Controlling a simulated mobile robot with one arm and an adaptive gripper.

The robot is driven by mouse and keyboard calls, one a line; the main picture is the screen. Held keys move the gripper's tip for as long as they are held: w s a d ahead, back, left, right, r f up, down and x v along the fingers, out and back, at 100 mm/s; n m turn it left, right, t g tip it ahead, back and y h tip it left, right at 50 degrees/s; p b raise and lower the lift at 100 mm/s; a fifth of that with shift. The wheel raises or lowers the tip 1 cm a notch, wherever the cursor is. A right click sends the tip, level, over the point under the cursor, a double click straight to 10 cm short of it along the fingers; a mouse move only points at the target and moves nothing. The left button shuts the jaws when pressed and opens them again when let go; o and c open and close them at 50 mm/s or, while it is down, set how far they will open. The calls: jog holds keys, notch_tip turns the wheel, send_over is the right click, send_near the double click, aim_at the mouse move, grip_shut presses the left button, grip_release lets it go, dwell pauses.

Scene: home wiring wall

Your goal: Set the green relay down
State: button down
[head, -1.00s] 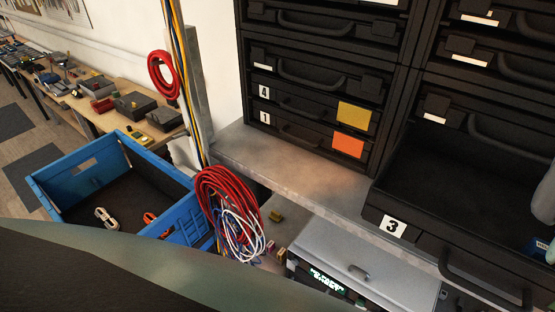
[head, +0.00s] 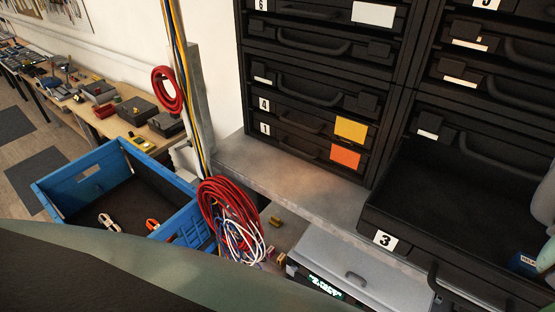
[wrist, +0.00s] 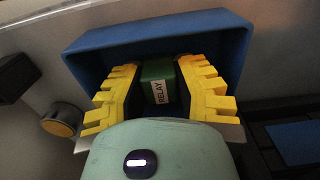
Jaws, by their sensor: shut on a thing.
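The green relay (wrist: 158,72), with a white "RELAY" label, is between the yellow fingers of my gripper (wrist: 159,82) in the wrist view. The gripper is shut on it. Beyond and around the relay are the walls of a blue bin (wrist: 155,30); whether the relay touches the bin's floor cannot be told. In the head view the gripper and the green relay are hidden. A blue object with a white label (head: 525,263) shows at the right edge of the open black drawer marked 3 (head: 386,240).
Red and white cable coils (head: 228,212) hang beside a metal shelf (head: 285,180). Closed black drawers (head: 300,125) rise behind it. A yellow-topped round knob (wrist: 60,127) is left of the gripper in the wrist view.

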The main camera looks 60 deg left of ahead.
jog(key=shift+f, duration=0.15)
jog(key=c, duration=0.8)
grip_release()
jog(key=shift+w+r+b, duration=0.1)
jog(key=shift+r+b, duration=0.8)
jog(key=shift+r, duration=0.6)
notch_tip(320, 180, up, 8)
jog(key=p, duration=0.4)
jog(key=shift+r, duration=0.2)
jog(key=shift+r+p, duration=0.45)
jog(key=shift+r, duration=0.05)
